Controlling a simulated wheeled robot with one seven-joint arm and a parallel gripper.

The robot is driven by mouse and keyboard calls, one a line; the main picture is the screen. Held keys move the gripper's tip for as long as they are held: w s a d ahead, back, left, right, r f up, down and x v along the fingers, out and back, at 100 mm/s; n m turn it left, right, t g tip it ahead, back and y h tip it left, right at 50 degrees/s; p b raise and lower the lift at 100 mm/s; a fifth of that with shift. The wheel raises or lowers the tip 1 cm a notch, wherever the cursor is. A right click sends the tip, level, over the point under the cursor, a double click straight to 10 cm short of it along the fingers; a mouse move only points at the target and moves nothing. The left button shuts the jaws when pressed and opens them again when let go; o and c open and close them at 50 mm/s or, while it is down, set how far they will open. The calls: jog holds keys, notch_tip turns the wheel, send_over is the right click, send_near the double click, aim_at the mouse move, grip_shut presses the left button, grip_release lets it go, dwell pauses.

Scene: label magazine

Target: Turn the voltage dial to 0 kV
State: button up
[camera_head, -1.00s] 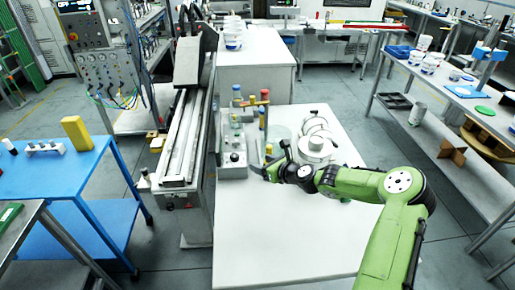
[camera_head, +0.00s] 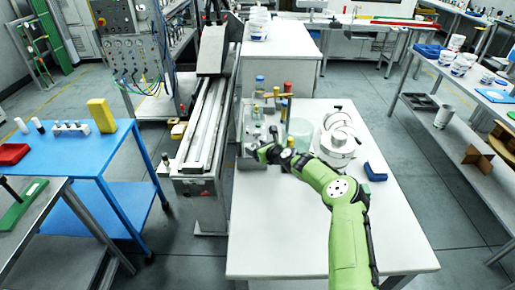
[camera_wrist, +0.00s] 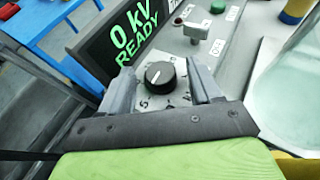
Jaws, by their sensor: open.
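In the wrist view the voltage dial (camera_wrist: 160,76) is a round black knob with a white mark, on a light plate with printed marks around it. The display (camera_wrist: 130,32) beside it reads "0 kV READY" in green. My gripper (camera_wrist: 160,68) is open, with one grey finger on each side of the dial. I cannot tell whether either finger touches it. In the head view my gripper (camera_head: 254,150) is over the near end of the grey control box (camera_head: 246,125), and the dial is hidden there.
A clear beaker (camera_head: 299,132) and a white round device (camera_head: 339,145) stand right of the box. A long rail machine (camera_head: 207,125) stands left. The near white tabletop (camera_head: 290,240) is clear.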

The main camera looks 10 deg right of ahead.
jog(key=shift+c, duration=0.4)
jog(key=c, duration=0.9)
jog(key=shift+w+d+f+n+y+b, duration=0.15)
jog(key=shift+n+y+b, duration=0.25)
jog(key=shift+b, duration=0.85)
jog(key=shift+c, duration=0.2)
jog(key=shift+n+g+y+b, duration=0.3)
jog(key=shift+y+b, duration=0.1)
jog(key=shift+b, duration=0.15)
jog(key=shift+r, duration=0.2)
jog(key=o, duration=1)
jog(key=p+v, duration=0.1)
jog(key=v, duration=1.5)
